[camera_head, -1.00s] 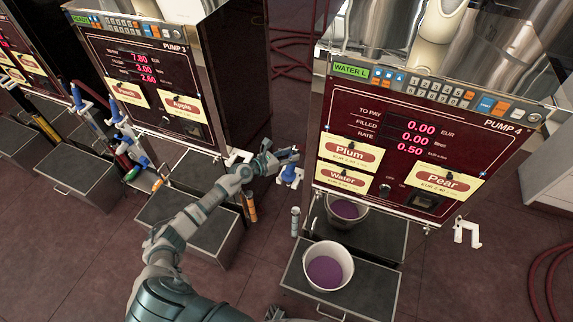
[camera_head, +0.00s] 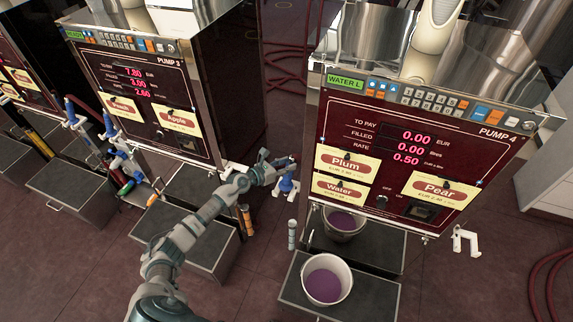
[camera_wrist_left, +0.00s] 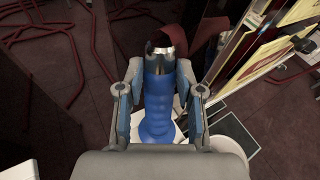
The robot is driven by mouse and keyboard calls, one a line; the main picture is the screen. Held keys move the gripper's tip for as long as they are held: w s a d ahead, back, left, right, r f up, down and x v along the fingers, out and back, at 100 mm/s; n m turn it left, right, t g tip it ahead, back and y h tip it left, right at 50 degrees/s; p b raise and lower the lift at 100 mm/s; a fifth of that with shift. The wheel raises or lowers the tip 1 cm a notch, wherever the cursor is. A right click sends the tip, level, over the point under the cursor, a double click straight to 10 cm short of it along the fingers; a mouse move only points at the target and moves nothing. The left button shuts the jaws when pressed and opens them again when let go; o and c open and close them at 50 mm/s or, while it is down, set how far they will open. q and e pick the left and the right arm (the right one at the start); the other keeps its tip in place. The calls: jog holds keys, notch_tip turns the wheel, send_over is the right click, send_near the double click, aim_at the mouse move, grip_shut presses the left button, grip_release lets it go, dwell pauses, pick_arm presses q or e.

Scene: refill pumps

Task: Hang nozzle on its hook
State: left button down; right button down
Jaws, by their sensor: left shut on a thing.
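My left gripper (camera_head: 277,165) is at the left edge of the Pump 4 panel and is shut on a blue nozzle (camera_head: 286,186). In the left wrist view the nozzle (camera_wrist_left: 157,98) stands between the two fingers (camera_wrist_left: 160,97), its dark, shiny end pointing away. A white hook (camera_head: 280,192) sits right by the nozzle, at the panel's lower left side. White also shows under the nozzle in the wrist view. I cannot tell whether the nozzle rests on the hook. Another white hook (camera_head: 466,240) at the panel's right side is empty. My right gripper is not in view.
The Pump 4 panel (camera_head: 400,150) is close on the right, with a bucket of purple liquid (camera_head: 327,279) on the drawer box below. Pump 3 (camera_head: 150,100) stands left, with blue nozzles (camera_head: 110,125) hanging beside it. Red hoses (camera_head: 548,285) lie on the floor.

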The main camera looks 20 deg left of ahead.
pick_arm(q)
jog(key=shift+f+b, duration=0.9)
jog(key=shift+f, duration=0.15)
jog(key=c, duration=0.7)
grip_release()
jog(key=shift+f, duration=0.1)
jog(key=v, duration=1.2)
jog(key=shift+f, duration=0.1)
